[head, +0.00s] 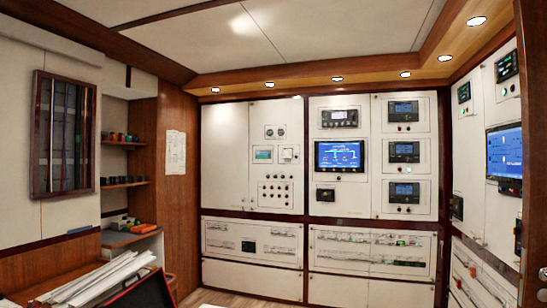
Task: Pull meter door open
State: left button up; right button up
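A wall of white cabinet panels (224,155) in dark wood frames stands ahead of me. One panel (276,217) carries two small round meters (275,131), two small displays and rows of dark knobs. To its right, another panel (339,112) holds a dark instrument above a lit blue screen (339,155). Further right are several digital meter units (403,152). The panels look flush with their frames. I cannot tell which one is the meter door. Neither of my grippers is in view.
Lower breaker-row panels (372,251) run beneath. The right wall holds more panels and a blue screen (504,153). Shelves (124,184) stand at the left. Some wooden floor shows between.

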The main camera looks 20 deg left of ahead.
aim_at(276, 125)
jog(key=i, duration=3.65)
jog(key=i+u, duration=0.25)
jog(key=i, duration=0.35)
jog(key=i+u, duration=0.3)
jog(key=i, duration=0.3)
jog(key=i+l+u, duration=0.25)
jog(key=i, duration=0.3)
jog(key=i+j+u, duration=0.1)
jog(key=i+u, duration=0.35)
jog(key=i+l+u, duration=0.1)
jog(key=i+u, duration=0.3)
jog(key=i, duration=0.3)
